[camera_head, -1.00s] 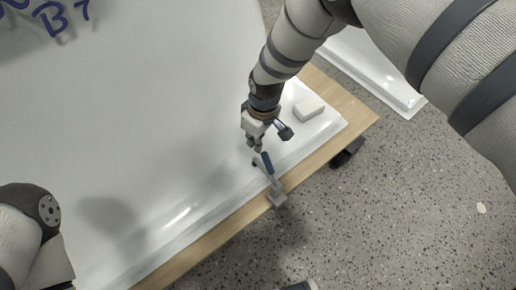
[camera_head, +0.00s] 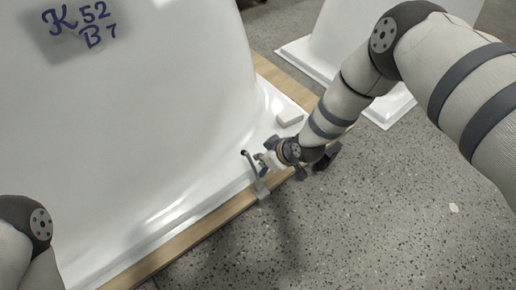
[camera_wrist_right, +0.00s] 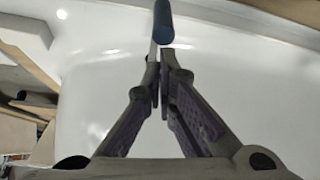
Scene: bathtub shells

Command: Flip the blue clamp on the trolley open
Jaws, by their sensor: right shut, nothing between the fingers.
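The clamp (camera_head: 261,190) is fixed on the near wooden edge of the trolley (camera_head: 212,222). Its grey arm reaches over the white shell's rim, with a dark tip at the upper end. My right gripper (camera_head: 261,160) is right beside the clamp, coming in from the right, and partly hides the blue handle. In the right wrist view the blue handle (camera_wrist_right: 163,22) lies just beyond the fingertips of my right gripper (camera_wrist_right: 160,75). The fingers are closed together with nothing between them. Whether they touch the handle is unclear. My left gripper is out of view.
The large white shell (camera_head: 150,120) marked "K 52 B 7" fills the left. A second white shell (camera_head: 325,35) stands at the back right. The speckled floor (camera_head: 390,220) at front right is clear.

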